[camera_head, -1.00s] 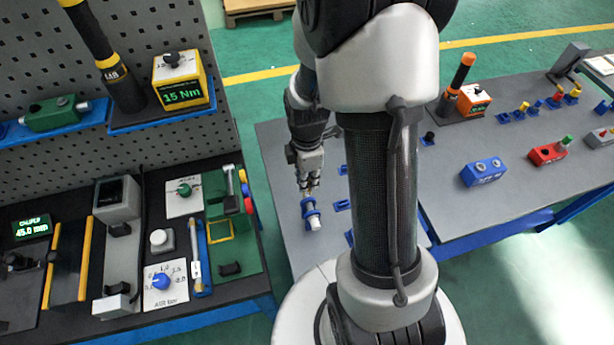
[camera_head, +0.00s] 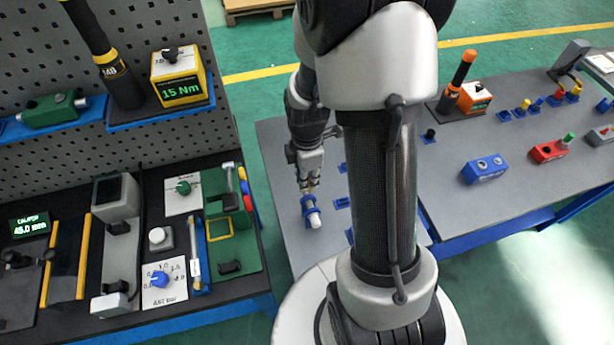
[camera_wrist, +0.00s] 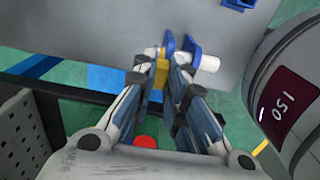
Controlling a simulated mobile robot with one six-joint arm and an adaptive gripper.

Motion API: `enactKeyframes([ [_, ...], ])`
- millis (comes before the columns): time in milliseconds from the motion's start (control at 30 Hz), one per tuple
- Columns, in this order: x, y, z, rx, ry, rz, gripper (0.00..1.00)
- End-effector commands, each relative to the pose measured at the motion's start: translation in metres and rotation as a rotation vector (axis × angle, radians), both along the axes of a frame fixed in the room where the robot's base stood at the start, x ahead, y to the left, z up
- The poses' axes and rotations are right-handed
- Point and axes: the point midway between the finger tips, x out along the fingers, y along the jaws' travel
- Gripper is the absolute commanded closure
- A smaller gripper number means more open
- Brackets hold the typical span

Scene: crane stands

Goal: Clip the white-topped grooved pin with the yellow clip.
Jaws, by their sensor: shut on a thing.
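The white-topped pin (camera_wrist: 207,63) lies on its side in a blue two-plate stand (camera_wrist: 191,48) in the wrist view. Its white end sticks out to the right, and a pale part shows left of the stand. In the head view, the pin (camera_head: 314,220) and stand (camera_head: 308,204) are on the grey table below my gripper (camera_head: 309,182). In the wrist view my gripper (camera_wrist: 162,76) is shut on the yellow clip (camera_wrist: 161,74), just left of the stand. The clip overlaps the pin's line; I cannot tell whether it is around the pin's groove.
Other small blue stands (camera_head: 342,203) are nearby on the grey table (camera_head: 283,180). A blue block (camera_head: 484,170) and a red block (camera_head: 546,152) lie farther right. A dark bench (camera_head: 75,312) with instruments is at the left, across a gap.

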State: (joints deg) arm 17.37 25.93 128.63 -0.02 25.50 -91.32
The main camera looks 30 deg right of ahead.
Motion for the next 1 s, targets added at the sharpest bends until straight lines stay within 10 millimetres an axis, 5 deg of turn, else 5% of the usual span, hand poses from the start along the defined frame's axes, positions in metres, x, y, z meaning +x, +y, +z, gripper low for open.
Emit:
enactKeyframes([
  [1000, 0.000, 0.000, -0.023, 0.000, 0.001, 0.000, 1.00],
])
